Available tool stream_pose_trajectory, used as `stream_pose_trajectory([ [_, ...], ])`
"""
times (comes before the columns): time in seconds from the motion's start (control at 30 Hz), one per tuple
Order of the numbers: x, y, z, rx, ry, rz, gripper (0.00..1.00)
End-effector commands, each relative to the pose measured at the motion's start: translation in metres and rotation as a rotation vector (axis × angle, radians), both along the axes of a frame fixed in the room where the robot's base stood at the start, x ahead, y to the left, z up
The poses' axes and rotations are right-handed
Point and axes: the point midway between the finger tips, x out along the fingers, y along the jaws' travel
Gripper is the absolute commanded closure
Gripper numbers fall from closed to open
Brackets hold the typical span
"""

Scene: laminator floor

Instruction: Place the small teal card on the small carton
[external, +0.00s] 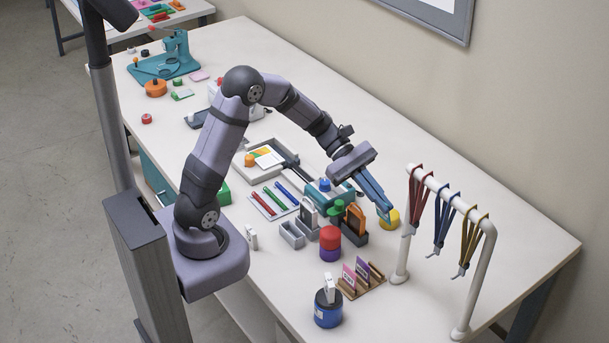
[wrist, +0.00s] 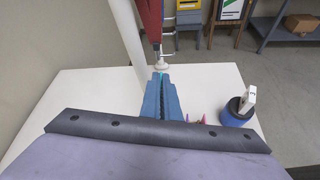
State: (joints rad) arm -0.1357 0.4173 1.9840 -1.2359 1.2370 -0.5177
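My gripper (external: 380,204) has long blue fingers that reach down to the right, close to a yellow round thing (external: 390,219). In the wrist view the fingers (wrist: 161,82) are together, with a thin strip of teal, the small teal card (wrist: 160,73), showing between their tips. Most of the card is hidden by the fingers. I cannot tell for sure which thing is the small carton. A small white box-like piece (external: 251,238) stands near my base, and another (external: 329,287) stands on a blue canister; that one also shows in the wrist view (wrist: 248,98).
A white rack (external: 486,250) with red, blue and yellow lanyards stands right of my gripper. A wooden holder with upright cards (external: 362,281), a red and purple stack (external: 330,243) and an orange item (external: 355,218) stand nearby.

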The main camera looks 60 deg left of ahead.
Motion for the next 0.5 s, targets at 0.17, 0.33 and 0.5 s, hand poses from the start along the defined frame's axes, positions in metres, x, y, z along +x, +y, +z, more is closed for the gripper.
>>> stream_pose_trajectory([
  [0.17, 0.021, 0.037, -0.004, 0.004, 0.014, 0.116, 1.00],
  [0.33, 0.045, 0.092, -0.007, 0.005, 0.034, 0.276, 1.00],
  [0.5, 0.065, 0.171, -0.009, 0.001, 0.060, 0.490, 1.00],
])
